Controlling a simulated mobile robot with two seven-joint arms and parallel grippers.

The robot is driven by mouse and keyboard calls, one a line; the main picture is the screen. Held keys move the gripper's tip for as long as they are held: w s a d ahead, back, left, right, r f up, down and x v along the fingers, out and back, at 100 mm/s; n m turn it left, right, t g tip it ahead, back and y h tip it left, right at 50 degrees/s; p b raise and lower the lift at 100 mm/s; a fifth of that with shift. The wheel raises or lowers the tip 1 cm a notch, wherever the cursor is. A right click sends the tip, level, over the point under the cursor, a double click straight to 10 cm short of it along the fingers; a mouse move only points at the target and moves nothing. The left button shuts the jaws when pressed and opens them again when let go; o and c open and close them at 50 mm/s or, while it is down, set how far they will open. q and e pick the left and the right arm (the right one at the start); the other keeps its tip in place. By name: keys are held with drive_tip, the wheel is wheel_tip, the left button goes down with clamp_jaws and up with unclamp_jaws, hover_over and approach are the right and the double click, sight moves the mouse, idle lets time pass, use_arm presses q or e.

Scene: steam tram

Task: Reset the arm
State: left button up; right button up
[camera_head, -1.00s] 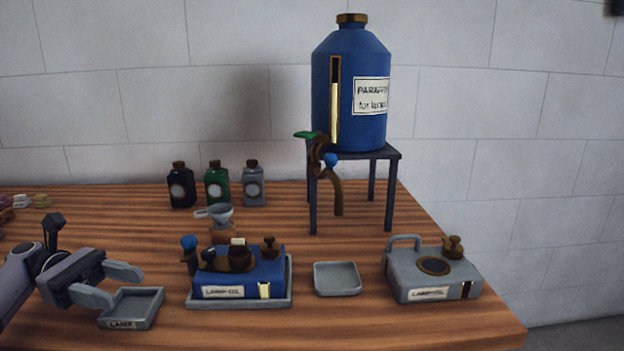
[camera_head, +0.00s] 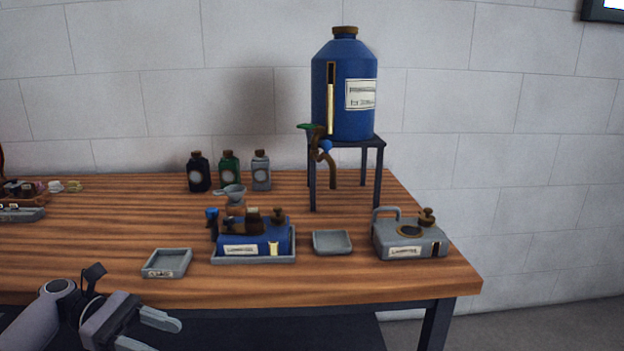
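My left arm comes in at the lower left of the head view. Its gripper (camera_head: 152,332) is in front of the table's front edge, below the small labelled tray. Its two grey fingers stand apart with nothing between them; the lower finger is partly cut off by the picture's bottom edge. My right gripper is not in view.
The wooden table (camera_head: 110,225) holds a small tray (camera_head: 168,263), a blue lamp-oil can (camera_head: 252,238), an empty tray (camera_head: 332,243) and a grey can (camera_head: 408,238). A blue paraffin tank (camera_head: 340,95) stands on a stand (camera_head: 378,165). Bottles (camera_head: 229,172) stand behind.

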use_arm(q)
drive_tip(key=s+d+f+m+t+y+p, duration=0.2)
drive_tip(key=s+d+f+y, duration=0.1)
drive_tip(key=f, duration=0.4)
drive_tip(key=s+d+f+m+t+y+p, duration=0.15)
drive_tip(key=s+f, duration=0.25)
drive_tip(key=f, duration=0.4)
drive_tip(key=s+d+f+m+t+y+p, duration=0.1)
drive_tip(key=s+d+f+m+y, duration=0.2)
drive_tip(key=f, duration=0.4)
drive_tip(key=s+a+r+m+t+y+p, duration=0.2)
drive_tip(key=s+r+m+t+y+p, duration=0.2)
drive_tip(key=s+r+m+t, duration=0.4)
drive_tip(key=s+m+y, duration=0.1)
drive_tip(key=s+m, duration=0.1)
drive_tip(key=m, duration=0.1)
drive_tip(key=shift+r+y+p, duration=0.15)
drive_tip(key=shift+y+p, duration=0.2)
